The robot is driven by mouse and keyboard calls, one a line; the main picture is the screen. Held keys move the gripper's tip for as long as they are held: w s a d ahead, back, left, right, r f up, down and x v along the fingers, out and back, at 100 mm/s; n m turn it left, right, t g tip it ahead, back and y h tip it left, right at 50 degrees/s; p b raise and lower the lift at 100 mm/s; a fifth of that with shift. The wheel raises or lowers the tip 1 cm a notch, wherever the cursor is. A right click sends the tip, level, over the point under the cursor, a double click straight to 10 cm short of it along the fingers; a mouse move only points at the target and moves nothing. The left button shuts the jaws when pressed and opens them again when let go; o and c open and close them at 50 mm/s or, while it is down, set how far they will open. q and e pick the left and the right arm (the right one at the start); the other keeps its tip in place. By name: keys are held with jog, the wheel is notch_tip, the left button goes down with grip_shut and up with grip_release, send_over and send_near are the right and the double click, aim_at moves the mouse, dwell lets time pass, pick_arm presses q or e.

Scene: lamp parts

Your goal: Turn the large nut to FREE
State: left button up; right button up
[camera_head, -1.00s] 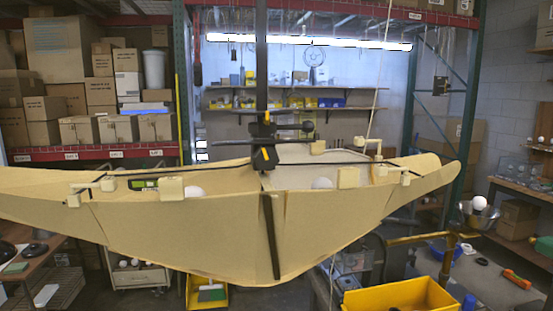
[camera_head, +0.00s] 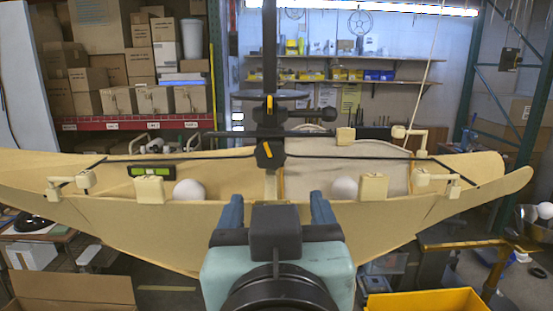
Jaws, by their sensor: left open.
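A cream boat-shaped lamp shade (camera_head: 130,225) spans the view. A black upright stem (camera_head: 269,50) rises from its middle. On the stem sits a large black nut-like part (camera_head: 270,153) with a slanted orange pointer. A smaller black part (camera_head: 268,108) with a yellow mark sits above it. I cannot read any FREE marking. My left gripper (camera_head: 276,203) is open, with two blue fingers spread wide. It is in front of the shade, below the nut in the picture, and holds nothing visible. It hides the shade's lower middle. My right gripper is not in view.
White bulbs (camera_head: 189,190) (camera_head: 345,188) and cream blocks line the shade's rim. A green level (camera_head: 152,171) lies at its left. A thin black bar (camera_head: 190,155) crosses near the nut. A yellow bin (camera_head: 430,302) stands at lower right and an open cardboard box (camera_head: 70,290) at lower left.

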aim_at(270, 159)
pick_arm(q)
jog(key=w+p, duration=0.1)
jog(key=w, duration=0.3)
jog(key=w+p, duration=0.1)
jog(key=w, duration=0.2)
jog(key=w+r+p, duration=0.1)
jog(key=w, duration=0.3)
jog(key=shift+w+a+r, duration=0.1)
jog(key=shift+w+a, duration=0.2)
jog(key=shift+w, duration=0.7)
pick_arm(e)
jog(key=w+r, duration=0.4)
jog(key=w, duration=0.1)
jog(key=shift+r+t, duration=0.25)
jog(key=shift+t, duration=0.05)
pick_arm(q)
jog(key=shift+s, duration=0.1)
